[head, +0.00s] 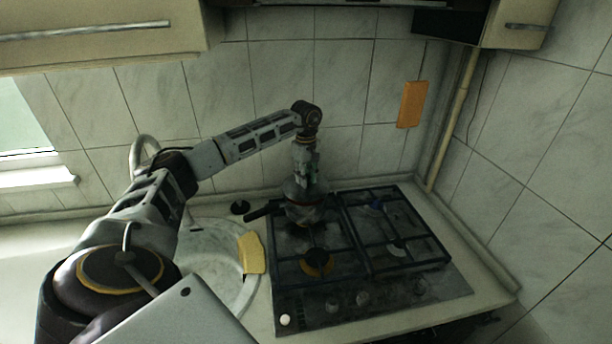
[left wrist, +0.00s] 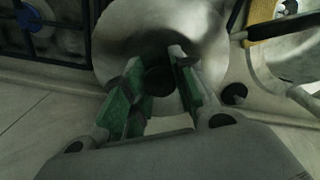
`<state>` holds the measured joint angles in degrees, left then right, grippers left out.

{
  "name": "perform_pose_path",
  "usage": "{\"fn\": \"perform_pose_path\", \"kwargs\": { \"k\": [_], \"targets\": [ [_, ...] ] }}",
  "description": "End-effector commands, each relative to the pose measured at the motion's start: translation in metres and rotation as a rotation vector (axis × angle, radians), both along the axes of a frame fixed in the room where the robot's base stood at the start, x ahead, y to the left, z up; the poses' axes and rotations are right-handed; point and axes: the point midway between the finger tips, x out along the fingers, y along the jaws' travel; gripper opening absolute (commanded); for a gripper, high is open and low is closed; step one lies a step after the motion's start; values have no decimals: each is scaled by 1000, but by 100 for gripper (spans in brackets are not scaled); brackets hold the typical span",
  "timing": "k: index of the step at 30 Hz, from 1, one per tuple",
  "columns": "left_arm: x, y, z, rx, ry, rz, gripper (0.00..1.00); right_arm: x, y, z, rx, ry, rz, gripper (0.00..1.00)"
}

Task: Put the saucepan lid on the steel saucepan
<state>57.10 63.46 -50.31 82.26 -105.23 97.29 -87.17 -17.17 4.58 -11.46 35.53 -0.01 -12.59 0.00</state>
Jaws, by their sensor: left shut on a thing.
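The steel saucepan (head: 306,214) stands on the left side of the hob, at the back, with its dark handle (head: 263,210) pointing left over the counter. The handle also shows in the left wrist view (left wrist: 285,27). The round grey saucepan lid (head: 297,190) is over the saucepan's top; it also shows in the left wrist view (left wrist: 150,30). My left gripper (head: 304,180) points down from above, shut on the lid's dark knob (left wrist: 158,81) between green-padded fingers. I cannot tell whether the lid touches the rim all round. My right gripper is not in view.
The black hob (head: 340,308) has a front-left burner (head: 317,263) and free right-hand grates (head: 398,247). A small black round object (head: 240,207) sits near the wall. Tiled walls stand behind and right.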

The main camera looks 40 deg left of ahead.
Motion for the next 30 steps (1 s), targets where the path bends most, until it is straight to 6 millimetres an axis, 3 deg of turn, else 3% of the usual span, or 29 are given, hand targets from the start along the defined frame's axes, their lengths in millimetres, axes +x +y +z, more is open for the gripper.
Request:
{"fn": "perform_pose_path", "kwargs": {
  "k": [9, 25, 26, 30],
  "targets": [
    [0, 0, -14, 0, 0, 0, 0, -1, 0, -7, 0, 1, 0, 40],
    [-1, -1, -20, -1, 5, -1, 0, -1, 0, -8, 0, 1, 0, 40],
    [-1, -1, -20, -1, 5, -1, 30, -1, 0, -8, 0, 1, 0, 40],
    [-1, -1, -21, -1, 5, -2, 48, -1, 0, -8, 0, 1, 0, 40]
  ]
}}
